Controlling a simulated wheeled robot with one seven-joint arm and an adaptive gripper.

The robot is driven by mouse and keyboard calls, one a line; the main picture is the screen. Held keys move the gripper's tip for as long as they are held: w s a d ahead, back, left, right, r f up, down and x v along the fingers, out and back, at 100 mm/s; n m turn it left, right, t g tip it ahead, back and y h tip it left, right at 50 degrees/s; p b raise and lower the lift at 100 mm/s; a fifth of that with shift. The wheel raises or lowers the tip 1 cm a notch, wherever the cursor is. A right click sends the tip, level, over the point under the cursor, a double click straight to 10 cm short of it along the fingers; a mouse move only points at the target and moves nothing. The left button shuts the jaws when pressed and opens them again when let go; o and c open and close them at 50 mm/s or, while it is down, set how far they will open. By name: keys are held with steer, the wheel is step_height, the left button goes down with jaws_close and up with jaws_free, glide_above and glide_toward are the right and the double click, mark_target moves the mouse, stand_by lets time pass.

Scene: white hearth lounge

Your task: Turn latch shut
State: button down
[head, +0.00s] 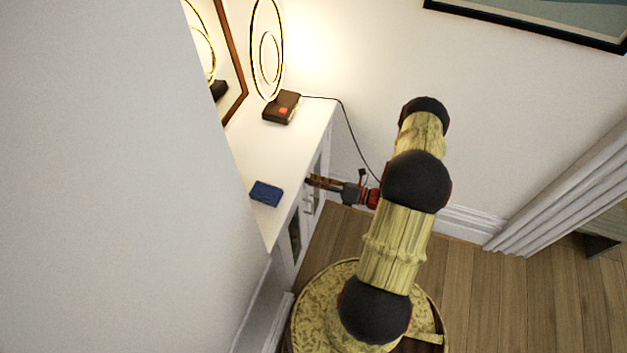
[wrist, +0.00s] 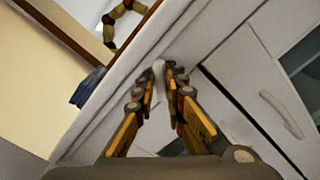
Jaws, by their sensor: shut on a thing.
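My gripper (wrist: 163,72) is up against the front of the white cabinet (wrist: 240,62), just under its top edge. Its two yellow and dark fingers close on a small pale piece, the latch (wrist: 158,68), between the tips. Most of the latch is hidden by the fingers, so I cannot tell its angle. In the head view my gripper (head: 314,181) reaches the front of the cabinet (head: 290,150) from the right, and the latch itself cannot be made out there. The cabinet doors look closed.
A pale curved door handle (wrist: 281,114) is to the right in the wrist view. A blue box (head: 265,193) lies on the cabinet top near its front edge. A lit ring lamp (head: 282,107) stands farther back, its cord hanging behind my arm. Wooden floor (head: 480,290) is clear at right.

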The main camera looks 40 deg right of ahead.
steer(key=m, duration=0.4)
steer(key=m+p, duration=0.1)
steer(key=m, duration=0.3)
steer(key=shift+d+f+m, duration=0.1)
steer(key=shift+f+m, duration=0.1)
steer(key=shift+m, duration=0.4)
steer(key=c, duration=1.9)
jaws_free()
steer(key=shift+o, duration=0.3)
steer(key=v, duration=1.2)
steer(key=shift+w, duration=0.1)
